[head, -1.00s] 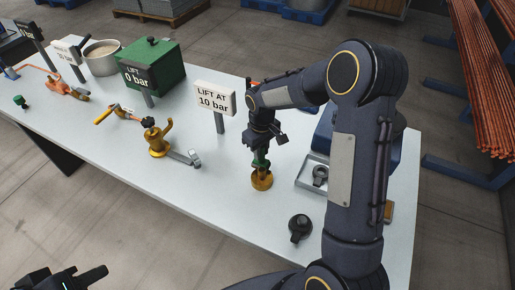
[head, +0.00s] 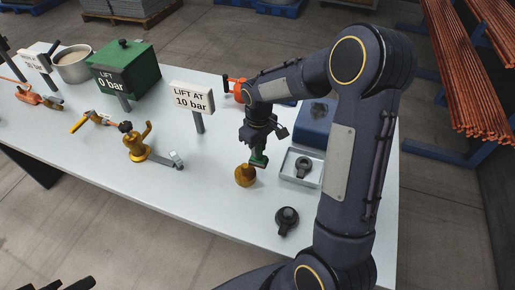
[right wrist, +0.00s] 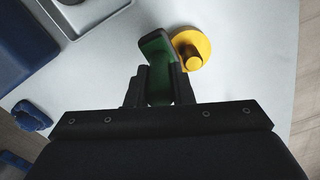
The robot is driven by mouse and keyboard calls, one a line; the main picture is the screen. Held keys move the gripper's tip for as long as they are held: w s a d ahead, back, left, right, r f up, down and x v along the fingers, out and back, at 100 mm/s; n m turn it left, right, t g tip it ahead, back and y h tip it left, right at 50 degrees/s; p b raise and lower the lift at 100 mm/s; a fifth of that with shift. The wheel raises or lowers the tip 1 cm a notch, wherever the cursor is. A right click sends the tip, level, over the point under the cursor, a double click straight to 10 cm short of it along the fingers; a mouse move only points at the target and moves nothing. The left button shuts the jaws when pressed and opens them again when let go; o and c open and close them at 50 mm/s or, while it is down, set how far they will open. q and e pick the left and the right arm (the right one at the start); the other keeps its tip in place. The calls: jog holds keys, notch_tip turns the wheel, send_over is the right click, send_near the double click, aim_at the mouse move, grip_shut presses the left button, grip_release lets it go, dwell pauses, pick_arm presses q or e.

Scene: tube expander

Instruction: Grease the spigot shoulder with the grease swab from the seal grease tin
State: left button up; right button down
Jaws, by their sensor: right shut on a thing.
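My right gripper (head: 258,150) is shut on a green-handled tool, likely the grease swab (head: 259,158). It points down near a round yellow-brass piece (head: 245,176) on the table. In the right wrist view the green tool (right wrist: 158,70) sits between the fingers, and the brass piece (right wrist: 192,48) shows as a disc with a raised knob just right of its tip. I cannot tell whether they touch. The swab's working end is hidden. I cannot tell which thing is the spigot or the grease tin. Only dark tips of my left gripper (head: 76,285) show at the bottom edge.
A grey tray (head: 288,177) with a dark ringed part (head: 303,167) lies right of the gripper. A similar part (head: 287,220) stands nearer. A blue box (head: 315,125), a sign (head: 192,97), a brass fitting (head: 138,150) and a green box (head: 125,68) stand around.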

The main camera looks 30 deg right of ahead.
jog(key=shift+r, duration=0.15)
notch_tip(320, 180, up, 5)
jog(key=p, duration=0.3)
jog(key=shift+p, duration=0.35)
dwell(0.5)
